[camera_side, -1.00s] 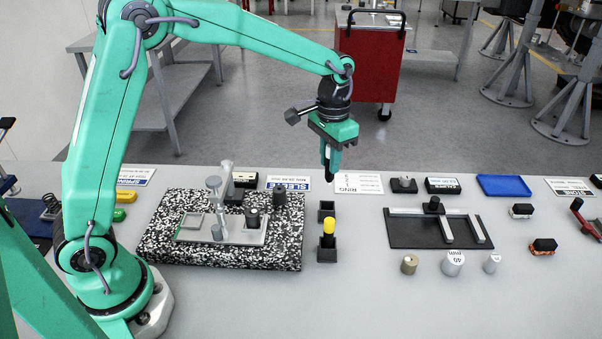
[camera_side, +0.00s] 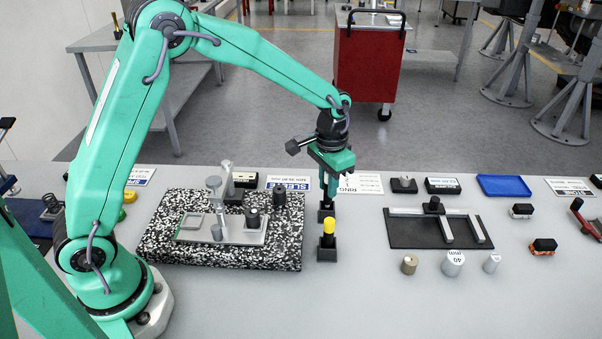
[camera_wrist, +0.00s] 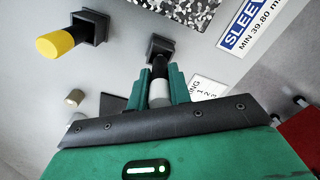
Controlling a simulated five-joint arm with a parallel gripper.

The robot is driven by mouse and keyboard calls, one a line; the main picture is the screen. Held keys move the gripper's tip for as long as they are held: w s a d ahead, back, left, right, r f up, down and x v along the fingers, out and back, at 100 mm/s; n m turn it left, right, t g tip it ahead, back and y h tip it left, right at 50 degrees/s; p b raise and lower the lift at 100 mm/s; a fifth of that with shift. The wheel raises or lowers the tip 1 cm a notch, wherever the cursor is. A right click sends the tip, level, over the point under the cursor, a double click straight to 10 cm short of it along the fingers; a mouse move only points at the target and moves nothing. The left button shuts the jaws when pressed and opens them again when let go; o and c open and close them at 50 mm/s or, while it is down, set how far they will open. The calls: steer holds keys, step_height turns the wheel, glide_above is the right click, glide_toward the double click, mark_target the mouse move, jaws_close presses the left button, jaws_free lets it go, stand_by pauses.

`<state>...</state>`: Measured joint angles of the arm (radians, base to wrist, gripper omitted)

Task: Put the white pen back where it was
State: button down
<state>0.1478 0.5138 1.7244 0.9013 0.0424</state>
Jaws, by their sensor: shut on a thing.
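My gripper (camera_side: 328,192) is shut on the white pen and points down over the far dark holder (camera_side: 326,215). In the wrist view, the white pen (camera_wrist: 159,94) shows as a pale part between my fingers (camera_wrist: 160,90), with a black lower part toward the square holder (camera_wrist: 157,45). The black end overlaps the holder's mouth; I cannot tell how deep it is inside. In the side view, my fingers hide most of the pen. A yellow-topped pen (camera_side: 328,226) stands upright in the nearer holder (camera_side: 327,254); its yellow end (camera_wrist: 54,44) also shows in the wrist view.
A speckled black-and-white block (camera_side: 220,258) with a metal fixture lies left of the holders. A dark plate (camera_side: 410,236) with rails lies to the right. A white label card (camera_side: 360,183) lies behind the holders. Small metal cylinders (camera_side: 453,263) stand at the front right.

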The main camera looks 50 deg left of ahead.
mark_target(327, 203)
steer(key=shift+f, duration=1.5)
steer(key=shift+f, duration=0.1)
steer(key=c, duration=1.3)
jaws_free()
step_height(327, 203, up, 12)
steer(key=shift+r, duration=0.1)
